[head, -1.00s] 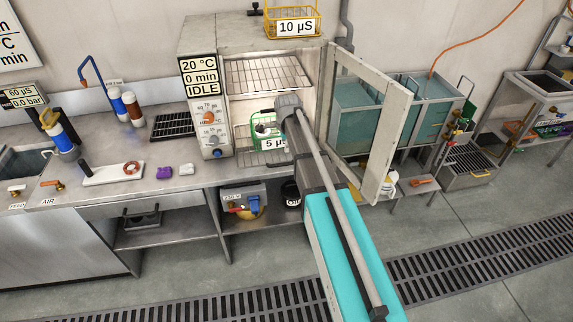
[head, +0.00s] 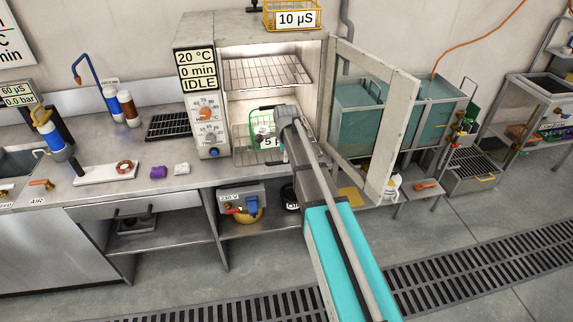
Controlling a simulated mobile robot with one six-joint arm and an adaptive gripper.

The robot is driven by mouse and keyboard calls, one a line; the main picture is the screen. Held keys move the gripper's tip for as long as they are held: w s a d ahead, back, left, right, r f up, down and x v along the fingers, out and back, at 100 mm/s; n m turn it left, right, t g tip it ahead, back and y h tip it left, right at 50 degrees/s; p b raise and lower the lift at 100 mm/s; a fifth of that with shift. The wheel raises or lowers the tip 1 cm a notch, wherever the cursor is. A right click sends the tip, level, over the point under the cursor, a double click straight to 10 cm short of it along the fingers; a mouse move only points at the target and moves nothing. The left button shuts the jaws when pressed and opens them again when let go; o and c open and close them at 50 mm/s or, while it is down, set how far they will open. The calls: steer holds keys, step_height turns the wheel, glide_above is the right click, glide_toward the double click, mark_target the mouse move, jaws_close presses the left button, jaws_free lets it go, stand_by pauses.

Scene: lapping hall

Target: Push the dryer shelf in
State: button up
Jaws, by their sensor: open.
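The dryer (head: 210,129) is a grey box on the bench with its door (head: 402,125) swung open to the right. Its panel reads 20 °C, 0 min, IDLE. An upper wire shelf (head: 263,72) is empty inside. A lower wire shelf (head: 246,154) carries a green wire basket (head: 259,109) with a label starting with 5. How far this shelf stands out is hard to tell. My gripper (head: 285,122) is at the dryer opening, in front of the basket's right side. Its fingertips are mostly hidden, and contact with the shelf cannot be seen.
A yellow basket (head: 292,15) labelled 10 µS stands on top of the dryer. The open door is close to the right of my arm. A black rack (head: 168,126), a purple piece (head: 158,172) and a white piece (head: 182,169) lie on the bench left of the dryer.

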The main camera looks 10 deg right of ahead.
steer(key=shift+w+f+b, duration=0.2)
steer(key=shift+f+b, duration=0.65)
steer(key=shift+f, duration=0.2)
steer(key=shift+w+f+b, duration=0.2)
steer(key=shift+f+b, duration=0.65)
steer(key=shift+f, duration=0.15)
